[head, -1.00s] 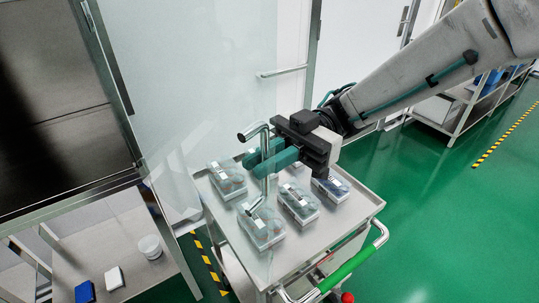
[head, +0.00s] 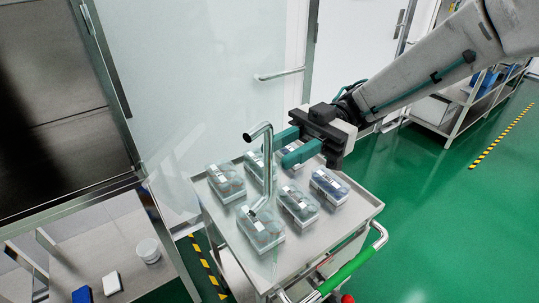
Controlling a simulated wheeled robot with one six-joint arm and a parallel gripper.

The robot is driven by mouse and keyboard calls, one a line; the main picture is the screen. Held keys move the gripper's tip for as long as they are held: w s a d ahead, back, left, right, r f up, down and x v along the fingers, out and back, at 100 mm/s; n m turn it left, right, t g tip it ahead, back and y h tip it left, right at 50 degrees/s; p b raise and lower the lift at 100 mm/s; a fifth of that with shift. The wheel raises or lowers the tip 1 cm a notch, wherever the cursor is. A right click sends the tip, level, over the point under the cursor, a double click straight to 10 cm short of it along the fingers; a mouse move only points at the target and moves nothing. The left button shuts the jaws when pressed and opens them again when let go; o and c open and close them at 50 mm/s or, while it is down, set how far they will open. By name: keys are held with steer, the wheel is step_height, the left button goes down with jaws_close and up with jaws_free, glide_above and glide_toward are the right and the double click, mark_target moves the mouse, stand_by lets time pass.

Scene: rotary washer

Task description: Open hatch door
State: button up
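The hatch door (head: 190,75) is a clear glass panel. It stands swung out from the dark chamber opening (head: 55,100) at the left. Its bent metal tube handle (head: 267,170) stands upright near the panel's right edge, in front of the trolley as seen here. My gripper (head: 281,151) is just right of the handle's upper part. Its two teal fingers point left at the handle with a gap between them, and nothing is held. The fingertips appear clear of the handle.
A steel trolley (head: 340,222) with several clear boxes stands behind the glass and below my gripper. Its green push bar (head: 345,272) is at the front. A white tub (head: 148,250) is at lower left. Green floor (head: 440,230) is free at right.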

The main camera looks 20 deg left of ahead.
steer(key=shift+v, duration=2.05)
